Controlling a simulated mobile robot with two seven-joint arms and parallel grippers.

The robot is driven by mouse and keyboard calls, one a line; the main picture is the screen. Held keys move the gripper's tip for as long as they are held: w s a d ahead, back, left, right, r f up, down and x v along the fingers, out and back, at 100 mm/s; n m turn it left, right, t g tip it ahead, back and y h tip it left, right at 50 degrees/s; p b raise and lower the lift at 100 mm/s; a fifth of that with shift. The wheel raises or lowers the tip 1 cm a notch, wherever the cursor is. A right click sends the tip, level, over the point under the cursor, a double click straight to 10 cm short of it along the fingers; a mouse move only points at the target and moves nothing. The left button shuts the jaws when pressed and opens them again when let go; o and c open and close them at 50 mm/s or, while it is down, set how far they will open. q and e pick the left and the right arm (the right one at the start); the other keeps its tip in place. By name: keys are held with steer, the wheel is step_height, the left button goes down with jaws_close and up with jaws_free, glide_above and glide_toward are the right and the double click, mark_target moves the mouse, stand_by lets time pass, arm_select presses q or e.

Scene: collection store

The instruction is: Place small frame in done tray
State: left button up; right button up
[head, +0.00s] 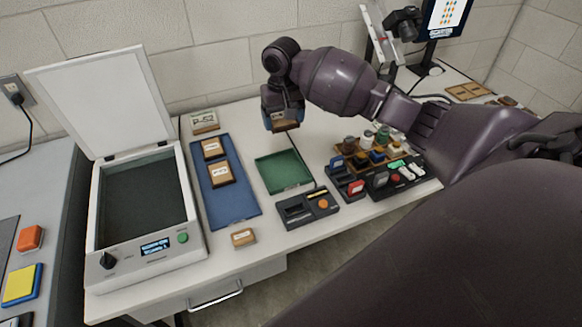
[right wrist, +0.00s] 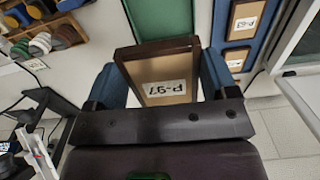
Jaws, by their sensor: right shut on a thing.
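My right gripper (head: 282,108) is shut on a small brown-rimmed frame (head: 286,125). My left gripper is not in view.
Left of the green tray, a blue tray (head: 232,209) holds two small frames (head: 220,173). An open scanner (head: 145,200) stands at left. Tool holders (head: 308,208) and a rack of bottles (head: 365,155) stand at right.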

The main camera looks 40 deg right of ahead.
steer(key=shift+s+d+f, duration=0.1)
steer(key=shift+s+d, duration=0.05)
steer(key=shift+d, duration=0.1)
steer(key=shift+f, duration=0.35)
steer(key=b, duration=0.3)
glide_above(286, 177)
step_height(286, 177, down, 14)
steer(key=shift+f, duration=0.85)
step_height(286, 177, down, 3)
steer(key=shift+f+b, duration=0.2)
steer(key=shift+b, duration=0.2)
steer(key=shift+f, duration=0.1)
